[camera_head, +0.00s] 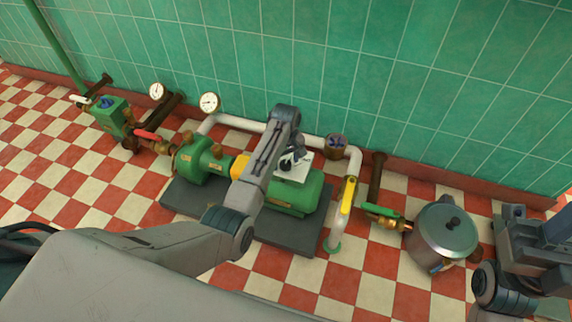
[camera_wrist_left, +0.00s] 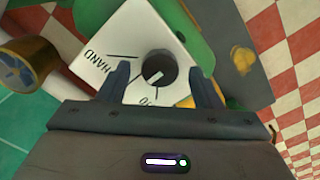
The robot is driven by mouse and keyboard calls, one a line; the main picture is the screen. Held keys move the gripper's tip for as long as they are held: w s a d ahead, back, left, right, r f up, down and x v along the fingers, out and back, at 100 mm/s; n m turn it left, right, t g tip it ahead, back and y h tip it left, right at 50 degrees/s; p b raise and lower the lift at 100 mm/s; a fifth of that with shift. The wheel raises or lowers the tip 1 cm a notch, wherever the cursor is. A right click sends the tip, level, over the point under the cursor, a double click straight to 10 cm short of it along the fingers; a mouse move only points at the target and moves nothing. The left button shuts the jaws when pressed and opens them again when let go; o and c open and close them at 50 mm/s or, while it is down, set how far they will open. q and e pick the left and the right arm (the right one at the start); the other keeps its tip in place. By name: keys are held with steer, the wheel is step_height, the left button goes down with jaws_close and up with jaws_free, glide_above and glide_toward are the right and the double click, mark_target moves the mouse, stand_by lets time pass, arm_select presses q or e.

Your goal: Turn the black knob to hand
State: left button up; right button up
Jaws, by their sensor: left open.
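The black knob (camera_head: 286,164) sits on a white panel (camera_head: 300,172) on top of the green pump unit. In the left wrist view the knob (camera_wrist_left: 160,67) is round, with a white mark slanting toward the lower left. The panel (camera_wrist_left: 133,30) reads HAND at the left, beside a dark line; another label below the knob is partly hidden. My left gripper (camera_wrist_left: 158,70) is open, one finger on each side of the knob; I cannot tell whether they touch it. In the head view my left forearm reaches over the pump. My right arm shows at the right edge, its jaws unseen.
A white pipe (camera_head: 322,143) with a yellow-handled valve (camera_head: 348,195) runs around the pump (camera_head: 295,197). A brown-rimmed valve (camera_head: 336,146) stands behind the panel. A metal pot (camera_head: 442,238) stands at the right. Gauges (camera_head: 209,102) rise at the left. Checkered floor is free in front.

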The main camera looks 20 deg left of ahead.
arm_select(q)
steer(key=shift+f, duration=0.55)
